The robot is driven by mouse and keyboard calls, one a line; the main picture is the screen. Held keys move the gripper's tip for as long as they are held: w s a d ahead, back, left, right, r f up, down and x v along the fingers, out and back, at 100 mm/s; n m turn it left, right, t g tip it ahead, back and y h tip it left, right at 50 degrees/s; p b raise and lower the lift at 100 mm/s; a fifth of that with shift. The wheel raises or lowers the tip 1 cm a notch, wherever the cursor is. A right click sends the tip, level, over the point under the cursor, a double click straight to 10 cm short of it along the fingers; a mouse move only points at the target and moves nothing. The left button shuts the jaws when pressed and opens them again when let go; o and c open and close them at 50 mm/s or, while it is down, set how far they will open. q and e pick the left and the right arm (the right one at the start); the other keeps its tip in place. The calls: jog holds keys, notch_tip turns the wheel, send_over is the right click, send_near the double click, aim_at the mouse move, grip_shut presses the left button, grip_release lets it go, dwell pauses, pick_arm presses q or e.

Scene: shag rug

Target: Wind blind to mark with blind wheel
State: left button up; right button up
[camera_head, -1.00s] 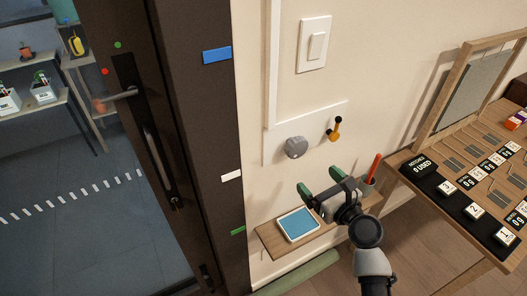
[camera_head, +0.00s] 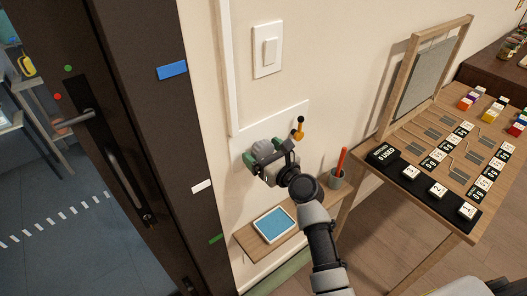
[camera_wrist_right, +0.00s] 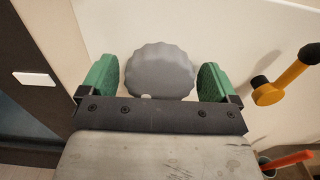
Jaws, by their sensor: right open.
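The blind wheel seems to be the grey scalloped knob (camera_wrist_right: 160,71) on a white wall panel; a small pale dot shows at its lower rim. My right gripper (camera_wrist_right: 158,82) is open, with one green finger on each side of the knob. Narrow gaps show between fingers and knob, so it is not gripped. In the head view the right gripper (camera_head: 262,153) is at the panel and mostly hides the knob. Coloured strips are on the dark door frame: blue (camera_head: 172,70), white (camera_head: 201,186) and green (camera_head: 216,239). I cannot identify the blind itself. My left gripper is out of view.
A yellow-orange lever (camera_head: 298,130) with a black knob is just right of the wheel. Below are a small shelf with a blue-screened tablet (camera_head: 274,224) and a cup (camera_head: 336,180) holding an orange stick. A wooden table (camera_head: 440,215) with numbered tiles stands at right.

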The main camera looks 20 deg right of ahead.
jog(key=c, duration=0.9)
jog(key=shift+n, duration=0.3)
jog(key=shift+c, duration=0.2)
